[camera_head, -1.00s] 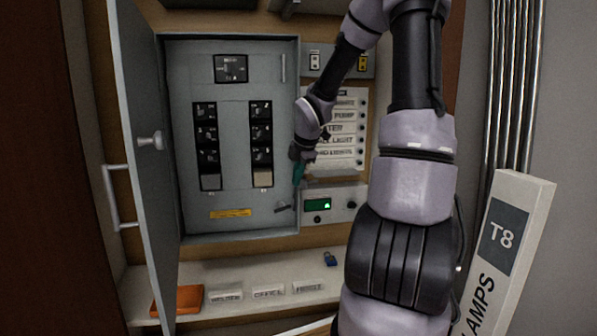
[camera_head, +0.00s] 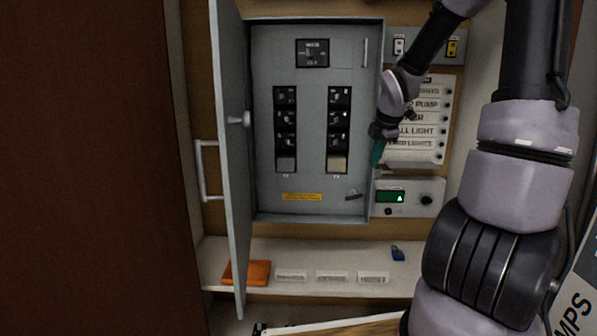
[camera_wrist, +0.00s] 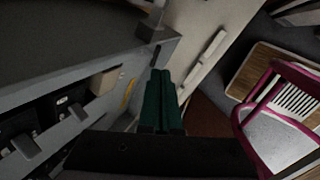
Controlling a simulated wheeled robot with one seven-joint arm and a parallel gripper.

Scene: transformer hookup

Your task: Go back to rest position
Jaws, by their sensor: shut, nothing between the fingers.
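My gripper (camera_head: 377,153) is in front of the right edge of the grey breaker panel (camera_head: 265,190), just above the small box with the green display. Its green fingers are together with nothing between them, and they also show in the wrist view (camera_wrist: 163,100). My arm comes down from the upper right and covers the right side of the head view. The panel door (camera_head: 231,150) stands open to the left. The panel holds two columns of breakers (camera_head: 285,120) and a main switch (camera_head: 312,53) above them.
A shelf (camera_head: 225,262) below carries an orange item (camera_head: 246,272), white name tags (camera_head: 331,276) and a blue padlock (camera_head: 398,253). A labelled board (camera_head: 420,150) and a display box (camera_head: 425,198) are right of the panel. The wrist view shows a magenta-framed chair (camera_wrist: 240,135).

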